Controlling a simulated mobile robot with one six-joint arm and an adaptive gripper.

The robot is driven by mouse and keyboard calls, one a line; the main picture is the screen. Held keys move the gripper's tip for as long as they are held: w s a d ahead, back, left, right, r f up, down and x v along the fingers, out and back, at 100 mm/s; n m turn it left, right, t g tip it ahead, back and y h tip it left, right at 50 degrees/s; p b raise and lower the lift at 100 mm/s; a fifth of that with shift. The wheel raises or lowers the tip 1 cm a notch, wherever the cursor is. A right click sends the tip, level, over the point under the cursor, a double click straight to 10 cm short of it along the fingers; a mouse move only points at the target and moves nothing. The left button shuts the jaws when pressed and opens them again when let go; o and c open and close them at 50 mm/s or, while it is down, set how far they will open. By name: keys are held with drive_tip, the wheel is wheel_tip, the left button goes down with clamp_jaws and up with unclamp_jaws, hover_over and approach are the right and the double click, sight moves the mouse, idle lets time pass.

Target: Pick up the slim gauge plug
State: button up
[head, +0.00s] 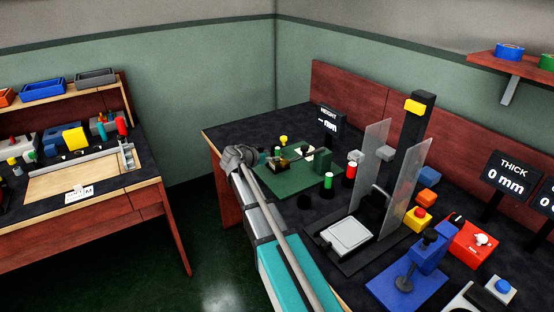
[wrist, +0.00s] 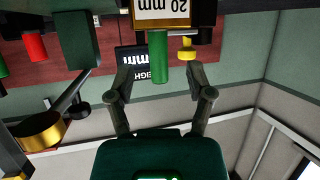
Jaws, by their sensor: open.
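A slim green cylinder, which I take for the slim gauge plug (wrist: 159,55), stands at a block labelled "20 mm" (wrist: 176,10) in the upside-down wrist view. My gripper (wrist: 160,78) is open. Its two fingers lie on either side of the plug's free end, with a gap on both sides, and hold nothing. In the head view the plug seems to be the small green piece (head: 277,150) on the green mat (head: 315,182); it is too small there to be sure.
A yellow knob (wrist: 187,48) stands close behind the plug. A red cylinder (head: 350,172) and a thicker green cylinder (head: 328,181) stand to the right. The "HEIGHT" display (head: 331,121) is at the back.

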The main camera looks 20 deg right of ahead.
drive_tip(key=shift+b+x, duration=0.65)
drive_tip(key=shift+x, duration=1.45)
drive_tip(key=shift+s, duration=0.1)
drive_tip(key=shift+c, duration=0.3)
clamp_jaws()
